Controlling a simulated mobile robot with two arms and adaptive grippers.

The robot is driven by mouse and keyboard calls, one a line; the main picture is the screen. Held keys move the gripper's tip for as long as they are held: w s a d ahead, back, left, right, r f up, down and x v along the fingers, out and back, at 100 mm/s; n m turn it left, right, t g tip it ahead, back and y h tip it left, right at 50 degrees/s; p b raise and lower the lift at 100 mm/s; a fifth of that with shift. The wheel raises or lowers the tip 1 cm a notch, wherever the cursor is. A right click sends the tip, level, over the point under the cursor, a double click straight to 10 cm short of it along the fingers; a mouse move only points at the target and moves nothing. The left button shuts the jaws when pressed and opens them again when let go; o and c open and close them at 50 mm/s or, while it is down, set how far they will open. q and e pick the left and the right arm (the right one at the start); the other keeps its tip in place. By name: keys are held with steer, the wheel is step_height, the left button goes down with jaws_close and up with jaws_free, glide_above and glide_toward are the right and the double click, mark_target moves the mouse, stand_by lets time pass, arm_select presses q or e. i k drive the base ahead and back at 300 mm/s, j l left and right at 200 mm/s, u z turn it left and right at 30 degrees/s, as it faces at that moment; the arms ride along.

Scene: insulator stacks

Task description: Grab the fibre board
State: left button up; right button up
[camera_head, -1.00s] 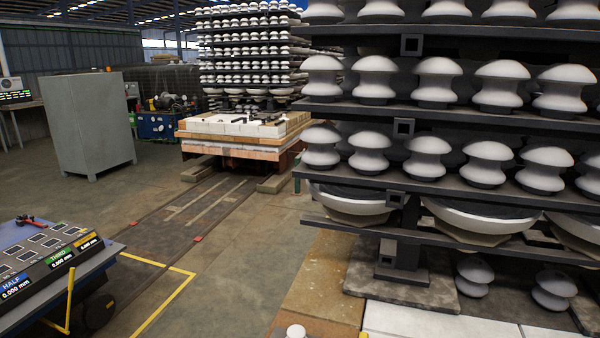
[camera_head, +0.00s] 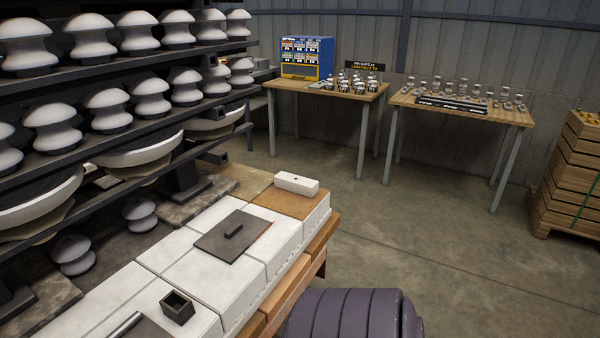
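No sheet is plainly labelled as the fibre board. A flat dark grey plate (camera_head: 212,241) with a small dark block (camera_head: 234,230) on it lies on the white blocks (camera_head: 195,270) of the low stack. A flat brown board surface (camera_head: 290,201) shows at the far end of this stack, with a white brick (camera_head: 296,184) on it. I cannot tell which of these is the fibre board. Neither of my grippers is in view.
Insulator shelves (camera_head: 110,125) stand on the left. A small open dark box (camera_head: 177,307) sits on the near white blocks. Two tables, one left (camera_head: 375,92) and one right (camera_head: 512,114), stand at the back. Wooden crates (camera_head: 565,190) are at right. The floor (camera_head: 430,250) between is clear.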

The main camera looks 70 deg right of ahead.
mark_target(306, 186)
steer(key=z, duration=2.35)
